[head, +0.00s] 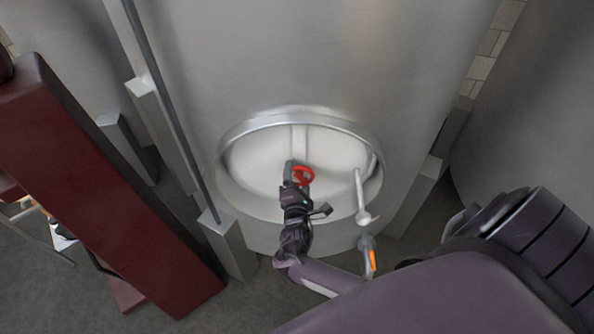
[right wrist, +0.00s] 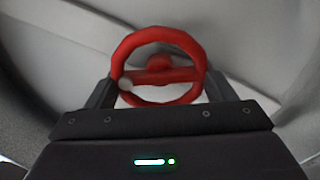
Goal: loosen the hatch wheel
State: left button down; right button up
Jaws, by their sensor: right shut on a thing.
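The red hatch wheel (head: 307,172) sits at the middle of the pale oval hatch (head: 258,165), low on the front of a large steel tank (head: 310,60). My right gripper (head: 297,172) reaches it from below and is shut on it. In the right wrist view the wheel (right wrist: 160,38) shows its rim, crossbar and hub between the two dark fingers (right wrist: 157,88), which lie at opposite sides of the rim. The gripper hides part of the wheel in the head view. My left gripper is not in view.
A pale bar (head: 361,195) with a round end stands at the right of the hatch, inside the raised metal rim (head: 232,135). Grey tank legs (head: 228,245) flank the hatch. A dark red beam (head: 100,190) slants across the left. Another tank (head: 540,100) stands at right.

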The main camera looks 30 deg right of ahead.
jog(key=o, duration=1)
jog(key=shift+d, duration=0.15)
jog(key=shift+s, duration=0.1)
jog(key=b+v, duration=0.1)
jog(key=v, duration=0.6)
jog(key=shift+s+a, duration=0.25)
jog(key=shift+a, duration=0.05)
jog(key=shift+f+b, duration=0.1)
jog(key=shift+b, duration=0.2)
